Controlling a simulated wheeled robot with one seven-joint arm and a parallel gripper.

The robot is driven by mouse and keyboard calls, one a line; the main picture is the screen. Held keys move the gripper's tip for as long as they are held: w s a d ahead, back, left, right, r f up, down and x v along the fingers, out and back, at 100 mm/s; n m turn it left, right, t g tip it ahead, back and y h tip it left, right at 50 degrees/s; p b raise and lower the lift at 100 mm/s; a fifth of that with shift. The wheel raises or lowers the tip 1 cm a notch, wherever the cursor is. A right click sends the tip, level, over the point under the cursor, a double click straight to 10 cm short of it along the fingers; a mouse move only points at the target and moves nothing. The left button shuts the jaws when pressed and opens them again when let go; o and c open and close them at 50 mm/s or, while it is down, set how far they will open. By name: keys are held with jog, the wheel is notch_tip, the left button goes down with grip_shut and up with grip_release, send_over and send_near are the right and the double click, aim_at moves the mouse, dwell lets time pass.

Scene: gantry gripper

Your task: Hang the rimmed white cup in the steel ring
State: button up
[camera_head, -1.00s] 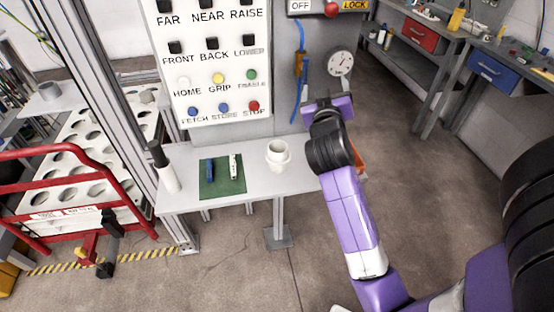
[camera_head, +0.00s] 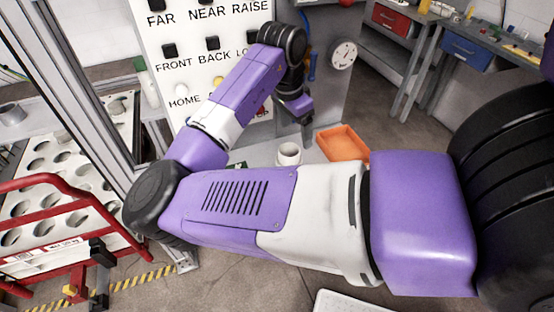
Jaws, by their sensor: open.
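The white cup (camera_head: 289,154) stands upright on the grey bench (camera_head: 264,152), its mouth upward. My gripper (camera_head: 298,112) is at the end of the purple arm, above and slightly right of the cup in the picture, apart from it. It is open and nothing shows between its fingers, which are small and dark here. I cannot make out the steel ring for certain. A grey round-topped piece (camera_head: 12,114) lies at the far left, and I cannot tell whether it is a ring.
An orange tray (camera_head: 343,144) lies right of the cup. The button panel (camera_head: 174,52) rises behind the bench, partly covered by my arm. A red rail (camera_head: 62,181) and a white plate with holes (camera_head: 78,160) are at left. My arm hides most of the bench's left part.

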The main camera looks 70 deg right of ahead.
aim_at(289, 150)
jog(key=shift+y, duration=0.4)
jog(key=shift+w+a+f+p, duration=0.1)
jog(key=shift+w+f+p, duration=0.1)
jog(key=shift+f, duration=1.1)
jog(key=shift+w+a+f+p, duration=0.15)
jog(key=shift+f+p, duration=0.05)
jog(key=shift+f, duration=1.1)
jog(key=shift+w+a+f+p, duration=0.1)
jog(key=shift+w+f+p, duration=0.1)
jog(key=shift+f, duration=1.1)
jog(key=c, duration=1.7)
jog(key=shift+o, duration=0.2)
jog(key=shift+r, duration=0.15)
